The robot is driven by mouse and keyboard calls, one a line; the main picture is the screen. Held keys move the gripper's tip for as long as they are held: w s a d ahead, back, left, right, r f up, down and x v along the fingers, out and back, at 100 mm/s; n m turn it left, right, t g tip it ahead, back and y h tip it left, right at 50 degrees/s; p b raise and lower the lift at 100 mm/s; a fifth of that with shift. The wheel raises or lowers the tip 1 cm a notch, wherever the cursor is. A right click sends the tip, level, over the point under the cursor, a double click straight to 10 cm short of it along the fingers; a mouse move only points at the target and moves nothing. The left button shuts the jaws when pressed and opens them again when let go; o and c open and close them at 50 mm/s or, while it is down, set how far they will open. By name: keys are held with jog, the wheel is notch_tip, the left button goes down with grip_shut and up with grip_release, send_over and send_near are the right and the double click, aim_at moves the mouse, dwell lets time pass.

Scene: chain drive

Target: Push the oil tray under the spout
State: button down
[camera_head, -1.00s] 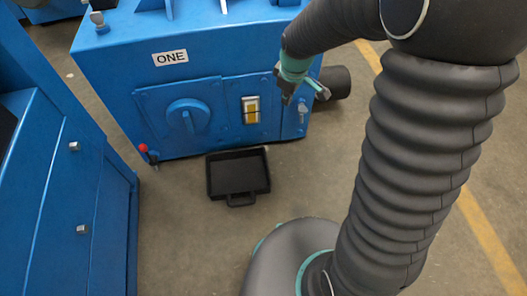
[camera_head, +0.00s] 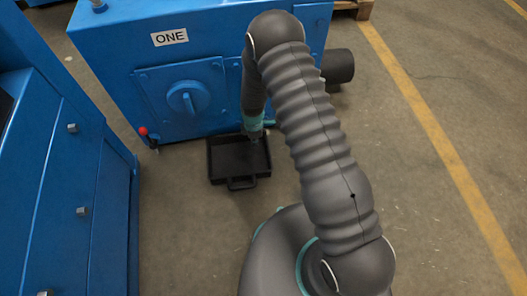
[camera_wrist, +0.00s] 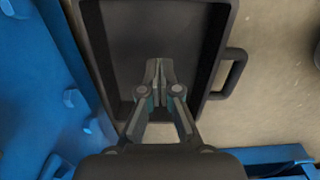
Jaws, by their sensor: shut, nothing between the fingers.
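The black oil tray (camera_head: 213,172) lies on the floor in front of the blue machine, its handle (camera_head: 242,184) facing away from the machine. In the wrist view the tray (camera_wrist: 213,45) fills the middle, with its handle on the right. My gripper (camera_head: 254,138) points down over the tray's machine-side right part. Its fingers (camera_wrist: 158,66) are shut and empty, over the tray's interior; I cannot tell whether they touch it. A small red-knobbed fitting (camera_head: 148,137), possibly the spout, is low on the machine's left corner, left of and apart from the tray.
The blue machine (camera_head: 125,75) labelled ONE stands behind the tray. A blue cabinet (camera_head: 100,215) stands at the left, with a floor gap before the tray. A dark cylinder (camera_head: 338,66) juts from the machine's right side. The floor at the right is open.

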send_over(265, 158)
jog(key=s+a, duration=0.1)
jog(key=a, duration=0.3)
notch_tip(265, 158, down, 10)
jog(key=shift+s+a+f, duration=0.1)
jog(key=shift+s+f, duration=0.05)
jog(key=shift+w+d, duration=0.2)
jog(key=shift+d, duration=0.4)
jog(key=shift+w+d, duration=0.15)
jog(key=shift+d, duration=0.4)
jog(key=shift+w+d, duration=0.2)
jog(key=shift+d, duration=0.6)
